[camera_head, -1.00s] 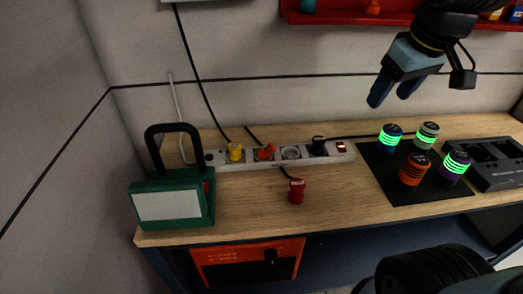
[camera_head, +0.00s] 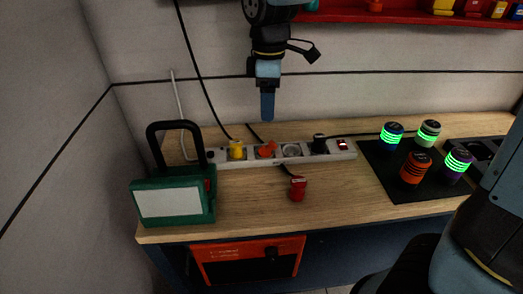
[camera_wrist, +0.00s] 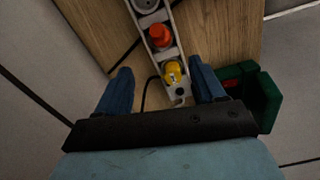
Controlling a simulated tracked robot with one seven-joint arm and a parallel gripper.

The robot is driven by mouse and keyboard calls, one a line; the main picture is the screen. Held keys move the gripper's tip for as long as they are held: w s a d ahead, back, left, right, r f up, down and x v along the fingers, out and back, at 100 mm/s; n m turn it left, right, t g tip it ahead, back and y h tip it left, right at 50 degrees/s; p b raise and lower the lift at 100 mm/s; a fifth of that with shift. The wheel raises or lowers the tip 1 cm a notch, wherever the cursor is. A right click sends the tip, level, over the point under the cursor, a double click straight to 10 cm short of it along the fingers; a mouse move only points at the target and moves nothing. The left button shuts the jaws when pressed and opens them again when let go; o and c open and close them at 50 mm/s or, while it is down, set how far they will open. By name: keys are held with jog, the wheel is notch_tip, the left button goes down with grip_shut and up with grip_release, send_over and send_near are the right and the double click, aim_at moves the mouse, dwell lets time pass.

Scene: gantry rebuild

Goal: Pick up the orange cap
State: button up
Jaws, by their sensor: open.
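The orange cap (camera_head: 266,150) sits on the white power strip (camera_head: 226,161), in the socket to the right of a yellow plug (camera_head: 236,149). In the wrist view the orange cap (camera_wrist: 160,36) shows beyond the yellow plug (camera_wrist: 172,72). My gripper (camera_head: 267,118) points down above the strip, over the orange cap in the head view and apart from it. In the wrist view my gripper (camera_wrist: 160,74) is open and empty, its two blue fingers on either side of the strip's end with the yellow plug between them.
A green lamp box (camera_head: 172,203) with a black handle stands at left. A red plug (camera_head: 298,189) lies in front of the strip. A black mat (camera_head: 390,182) at right holds several banded cylinders. A black plug (camera_head: 318,144) and cables run behind.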

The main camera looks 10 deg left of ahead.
send_over(267, 148)
jog(key=f, duration=0.7)
jog(key=shift+w+f, duration=0.25)
jog(key=shift+f, duration=0.1)
jog(key=shift+s+f, duration=0.2)
jog(key=shift+f, duration=2.4)
jog(key=c, duration=1.2)
